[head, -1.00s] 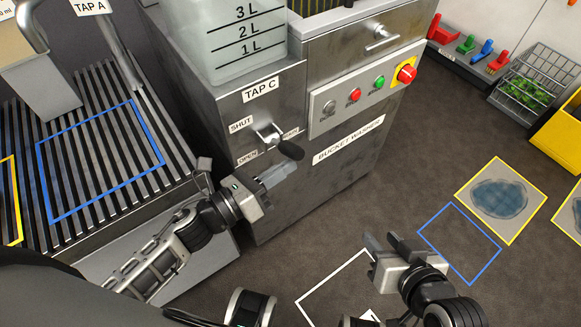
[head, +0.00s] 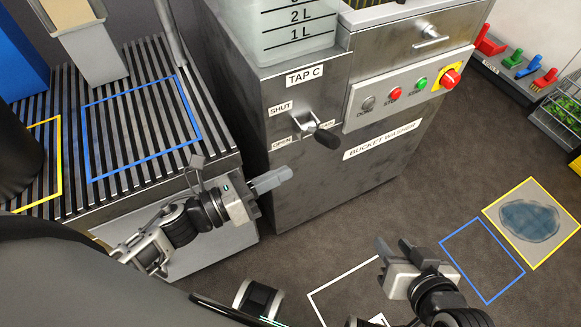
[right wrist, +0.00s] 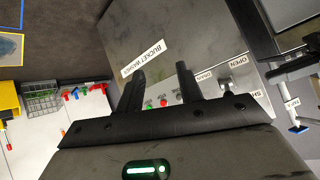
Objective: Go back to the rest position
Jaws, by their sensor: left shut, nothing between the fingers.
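My left gripper (head: 272,181) is shut and empty, in front of the lower left of the bucket washer (head: 330,185). It is below and left of the TAP C lever (head: 325,138) in the picture, with a gap between them. My right gripper (head: 393,247) is open and empty above the floor, right of the washer's base. In the right wrist view its two fingers (right wrist: 160,75) stand apart with nothing between them, the washer behind.
A slatted metal bench (head: 140,192) with a blue outline stands at left, with a blue object (head: 22,45) at its back. Blue (head: 481,260) and white floor outlines lie near my right gripper. A mat with a blue patch (head: 530,221) lies at right. A wire rack (head: 560,112) stands at far right.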

